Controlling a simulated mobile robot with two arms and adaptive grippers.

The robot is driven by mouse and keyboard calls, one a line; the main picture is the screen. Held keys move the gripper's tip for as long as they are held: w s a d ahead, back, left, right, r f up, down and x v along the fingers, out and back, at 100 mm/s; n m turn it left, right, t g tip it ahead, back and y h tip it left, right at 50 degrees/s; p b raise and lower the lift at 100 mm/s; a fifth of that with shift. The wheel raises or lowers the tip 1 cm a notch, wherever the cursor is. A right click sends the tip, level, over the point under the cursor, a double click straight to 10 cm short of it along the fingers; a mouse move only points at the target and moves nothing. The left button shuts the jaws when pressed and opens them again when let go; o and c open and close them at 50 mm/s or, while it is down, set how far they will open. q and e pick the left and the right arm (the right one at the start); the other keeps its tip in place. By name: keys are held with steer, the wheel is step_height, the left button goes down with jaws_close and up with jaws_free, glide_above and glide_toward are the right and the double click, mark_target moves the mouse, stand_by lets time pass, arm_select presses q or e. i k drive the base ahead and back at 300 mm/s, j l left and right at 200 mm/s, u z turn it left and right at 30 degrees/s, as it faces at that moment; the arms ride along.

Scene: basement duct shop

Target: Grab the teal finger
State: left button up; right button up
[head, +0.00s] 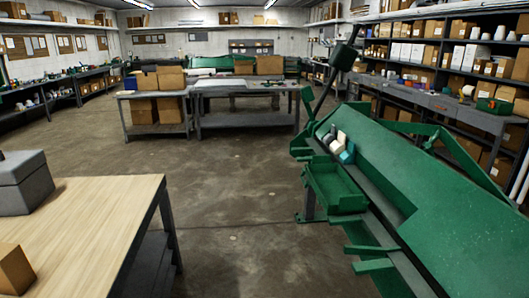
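A small teal block (347,154), which looks like the teal finger, sits near the far left end of the big green sheet-metal brake (440,190). Pale blocks (338,145) stand in a row right behind it, close together; their exact edges are too small to tell. Neither of my grippers is in view.
A green tray (335,190) hangs on the brake's near side. A wooden-topped table (85,235) with a grey box (22,185) stands at left. Grey workbenches (245,90) with cartons are farther back. Open concrete floor (235,180) lies between table and brake.

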mark_target(348, 156)
steer(key=i+z, duration=0.15)
steer(key=i, duration=0.4)
steer(key=i+j+z, duration=0.1)
steer(key=i, duration=0.45)
steer(key=i+j+z, duration=0.15)
steer(key=i, duration=0.4)
steer(key=j, duration=0.1)
